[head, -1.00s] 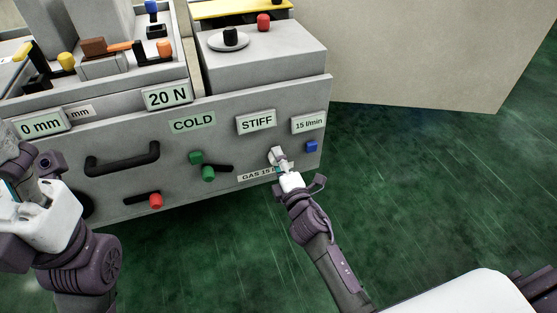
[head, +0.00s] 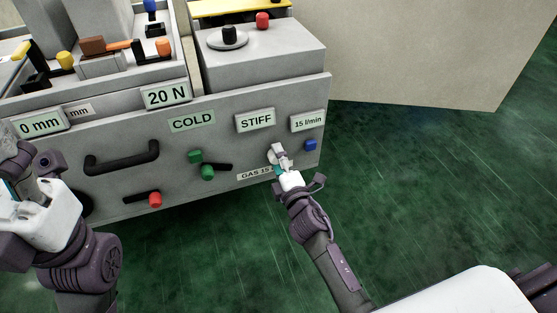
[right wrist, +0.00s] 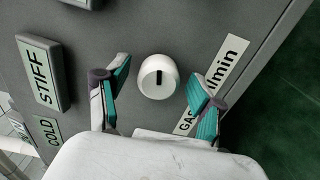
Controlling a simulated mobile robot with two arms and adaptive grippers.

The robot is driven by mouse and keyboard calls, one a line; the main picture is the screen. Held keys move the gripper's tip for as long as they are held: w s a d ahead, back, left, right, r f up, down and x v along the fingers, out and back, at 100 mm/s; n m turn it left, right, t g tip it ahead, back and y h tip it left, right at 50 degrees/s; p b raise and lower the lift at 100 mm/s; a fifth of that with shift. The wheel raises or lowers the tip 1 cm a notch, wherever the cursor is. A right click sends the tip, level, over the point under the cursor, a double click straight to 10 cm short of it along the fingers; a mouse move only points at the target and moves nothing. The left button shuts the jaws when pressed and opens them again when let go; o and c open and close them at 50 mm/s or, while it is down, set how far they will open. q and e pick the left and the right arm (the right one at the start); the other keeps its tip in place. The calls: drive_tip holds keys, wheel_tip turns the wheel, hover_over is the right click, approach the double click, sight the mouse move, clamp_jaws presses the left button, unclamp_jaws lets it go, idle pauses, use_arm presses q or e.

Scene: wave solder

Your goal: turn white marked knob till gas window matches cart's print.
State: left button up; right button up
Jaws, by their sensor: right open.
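The white knob (head: 274,151) sits on the cart's grey front panel, below the STIFF sign. In the right wrist view the white knob (right wrist: 158,77) shows a black mark, upright in that picture. My right gripper (head: 279,163) is at the knob; in the right wrist view its open fingers (right wrist: 158,70) stand on both sides of it, with visible gaps. The gas window (head: 308,122) reads 15 l/min. The cart's print (head: 254,173) begins GAS 15; my right gripper hides the rest. My left gripper (head: 17,168) is at the left edge, its fingers unclear.
A blue knob (head: 311,145) is right of the white knob. Green knobs (head: 208,172), a red knob (head: 155,199) and a black handle (head: 122,158) are farther left on the panel. Green floor (head: 430,190) is clear to the right.

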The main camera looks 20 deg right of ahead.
drive_tip(key=s, duration=1.2)
drive_tip(key=shift+d, duration=0.2)
drive_tip(key=shift+r, duration=0.1)
